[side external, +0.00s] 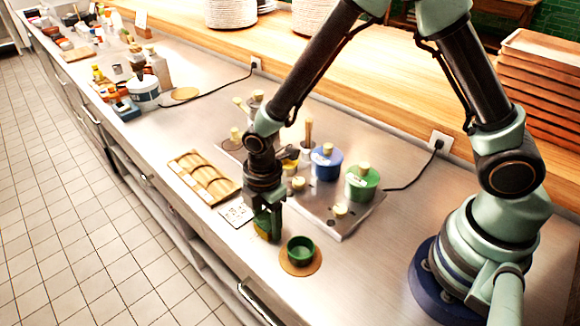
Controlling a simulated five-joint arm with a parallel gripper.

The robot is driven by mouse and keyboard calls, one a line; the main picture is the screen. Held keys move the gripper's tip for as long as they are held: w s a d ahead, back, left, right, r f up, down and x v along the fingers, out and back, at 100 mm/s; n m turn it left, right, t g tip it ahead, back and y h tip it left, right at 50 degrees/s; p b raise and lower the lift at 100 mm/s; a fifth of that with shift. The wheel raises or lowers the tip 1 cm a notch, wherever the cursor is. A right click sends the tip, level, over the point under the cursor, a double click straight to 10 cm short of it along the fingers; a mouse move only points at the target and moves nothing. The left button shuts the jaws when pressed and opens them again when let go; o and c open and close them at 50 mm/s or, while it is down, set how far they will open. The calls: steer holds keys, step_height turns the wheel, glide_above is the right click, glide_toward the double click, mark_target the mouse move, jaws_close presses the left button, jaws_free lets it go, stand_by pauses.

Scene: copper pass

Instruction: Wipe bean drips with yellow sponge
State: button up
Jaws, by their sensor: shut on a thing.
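My gripper (269,222) points down over the steel counter, near its front edge. It is shut on a small yellow and green piece, which looks like the yellow sponge (262,232). The fingers cover much of the sponge, and it sits low, at or just above the counter; I cannot tell whether it touches. A green cup (300,248) stands on a round brown mat just right of the gripper. No bean drips can be made out; the counter under the gripper is hidden.
A wooden rack (203,178) with curved pieces lies left of the gripper, beside a small white card (236,213). Behind stand a blue lidded pot (326,166) and a green lidded pot (361,186) on a steel plate. Bare counter (370,260) lies right.

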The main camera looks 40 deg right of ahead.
mark_target(254, 243)
steer(key=shift+a, duration=1.95)
steer(key=shift+d, duration=3.6)
step_height(254, 243, up, 3)
steer(key=shift+a+f, duration=0.1)
steer(key=shift+f, duration=0.1)
steer(key=shift+r, duration=2.8)
